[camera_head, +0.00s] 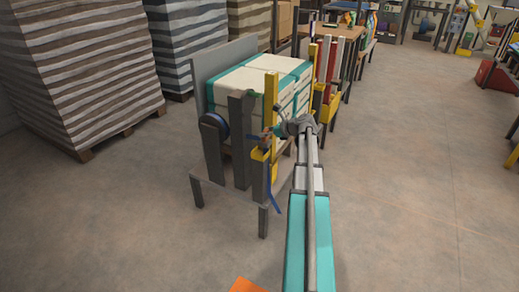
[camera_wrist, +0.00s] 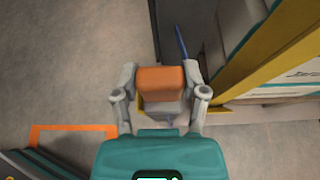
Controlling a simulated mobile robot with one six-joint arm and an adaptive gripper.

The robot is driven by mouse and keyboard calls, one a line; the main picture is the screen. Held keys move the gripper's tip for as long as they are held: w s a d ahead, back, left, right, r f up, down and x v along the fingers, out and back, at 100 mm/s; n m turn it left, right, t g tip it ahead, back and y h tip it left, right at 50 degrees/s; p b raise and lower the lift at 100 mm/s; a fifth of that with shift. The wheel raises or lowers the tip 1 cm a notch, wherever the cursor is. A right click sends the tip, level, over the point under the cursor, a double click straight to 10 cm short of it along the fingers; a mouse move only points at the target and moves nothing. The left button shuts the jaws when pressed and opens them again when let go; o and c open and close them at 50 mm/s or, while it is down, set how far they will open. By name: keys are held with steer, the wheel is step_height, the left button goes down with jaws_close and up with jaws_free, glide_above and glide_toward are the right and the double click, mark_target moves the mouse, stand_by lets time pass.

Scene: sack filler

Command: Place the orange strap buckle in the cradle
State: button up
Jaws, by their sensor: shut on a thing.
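The orange strap buckle (camera_wrist: 160,80) sits between the two fingers of my gripper (camera_wrist: 160,72) in the wrist view, and the fingers are shut on it. A grey block (camera_wrist: 162,107) shows just below it in the picture; I cannot tell whether it is part of the buckle or of a support. A blue strap (camera_wrist: 181,42) shows beyond the buckle. In the head view my gripper (camera_head: 278,127) is beside the yellow post at the front of the strapping stand, and the buckle is too small there to make out well. I cannot clearly identify the cradle in either view.
A yellow post (camera_head: 270,110) and dark uprights (camera_head: 240,140) stand close to my gripper. White and teal sacks (camera_head: 255,82) are stacked behind them. A blue strap (camera_head: 275,200) hangs below. Tall striped stacks (camera_head: 75,65) stand at left. The floor at right is open.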

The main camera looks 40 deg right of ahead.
mark_target(261, 141)
steer(key=shift+w+a+f+b, duration=0.4)
steer(key=shift+a+f, duration=0.05)
steer(key=shift+f, duration=0.25)
steer(key=shift+w+a+f+b, duration=0.2)
steer(key=shift+a+f+b, duration=0.1)
steer(key=shift+f+b, duration=1.7)
steer(key=shift+f, duration=0.1)
steer(key=o, duration=1.2)
